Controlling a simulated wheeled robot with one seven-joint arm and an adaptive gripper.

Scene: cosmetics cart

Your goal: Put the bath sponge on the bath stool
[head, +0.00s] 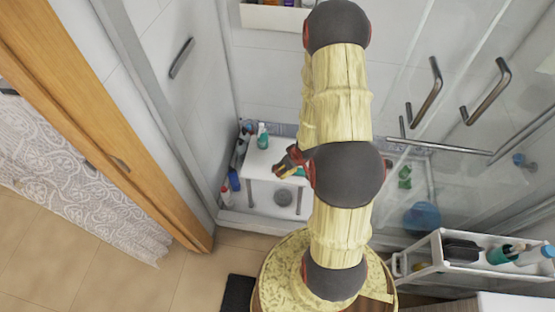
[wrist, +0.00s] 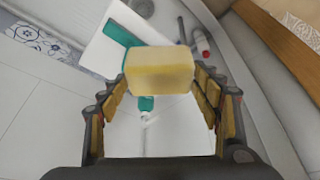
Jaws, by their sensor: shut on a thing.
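A pale yellow bath sponge (wrist: 160,72) is held between the fingers of my gripper (wrist: 163,88) in the wrist view. In the head view my gripper (head: 289,166) is over the right part of the white bath stool (head: 260,160), and the sponge shows only as a small yellowish patch. The stool stands on the shower floor; its white top also shows below the gripper in the wrist view (wrist: 97,64). The gap between sponge and stool top cannot be judged exactly. My arm hides the stool's far right side.
Glass shower panels with handles (head: 427,92) and a white cart (head: 475,262) are at the right.

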